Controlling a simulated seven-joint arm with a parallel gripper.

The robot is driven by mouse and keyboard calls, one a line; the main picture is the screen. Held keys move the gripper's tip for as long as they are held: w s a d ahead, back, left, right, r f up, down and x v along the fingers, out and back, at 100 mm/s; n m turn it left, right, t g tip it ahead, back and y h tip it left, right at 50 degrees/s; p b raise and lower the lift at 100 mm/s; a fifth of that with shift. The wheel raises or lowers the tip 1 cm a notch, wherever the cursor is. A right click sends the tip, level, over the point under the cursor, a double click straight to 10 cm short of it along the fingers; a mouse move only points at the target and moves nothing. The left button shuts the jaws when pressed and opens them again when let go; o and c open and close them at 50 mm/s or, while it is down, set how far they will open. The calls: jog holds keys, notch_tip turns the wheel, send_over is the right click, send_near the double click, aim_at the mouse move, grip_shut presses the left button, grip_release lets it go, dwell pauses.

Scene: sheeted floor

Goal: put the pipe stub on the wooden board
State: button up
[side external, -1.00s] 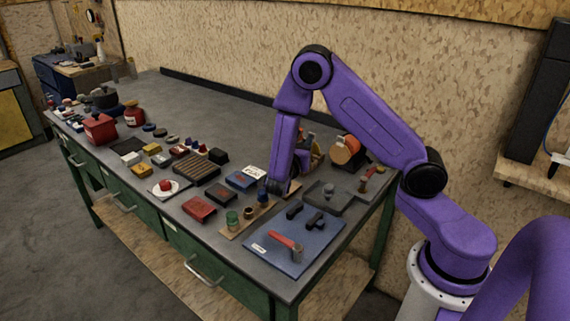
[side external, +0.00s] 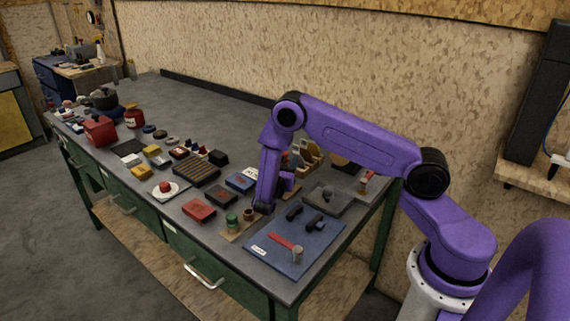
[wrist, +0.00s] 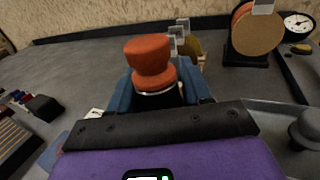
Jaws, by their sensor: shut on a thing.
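The wooden board (side external: 228,237) is a thin tan strip near the front of the workbench in the side view, with a green-lidded jar (side external: 232,218) and a brown cup (side external: 249,214) on it. My gripper (side external: 263,208) points down at the board's back right end, just right of the brown cup. It is shut on the pipe stub, which is mostly hidden by the dark fingers. I cannot tell whether the stub touches the board.
A blue mat (side external: 315,251) with a red-handled tool (side external: 280,241) and a grey cylinder (side external: 297,254) lies to the right. A grey tray (side external: 342,203) is behind it. Red (side external: 199,210) and black boxes stand left. An orange-red topped object (wrist: 150,62) shows in the wrist view.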

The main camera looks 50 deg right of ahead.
jog(key=shift+f, duration=0.1)
jog(key=o, duration=1.3)
jog(key=v, duration=1.2)
jog(key=s+a+r+m+g+y, duration=0.2)
jog(key=s+r+m+y, duration=0.1)
jog(key=s, duration=0.7)
jog(key=s+a+r+m+g+y, duration=0.2)
jog(key=s+r+y, duration=0.3)
jog(key=s+y, duration=0.3)
jog(key=s+a+r+m+g+y, duration=0.2)
jog(key=s+a+r+m+y, duration=0.2)
jog(key=s, duration=0.8)
jog(key=shift+s+r+m+g+y, duration=0.2)
jog(key=shift+s+m+g+y, duration=0.15)
jog(key=shift+y, duration=0.65)
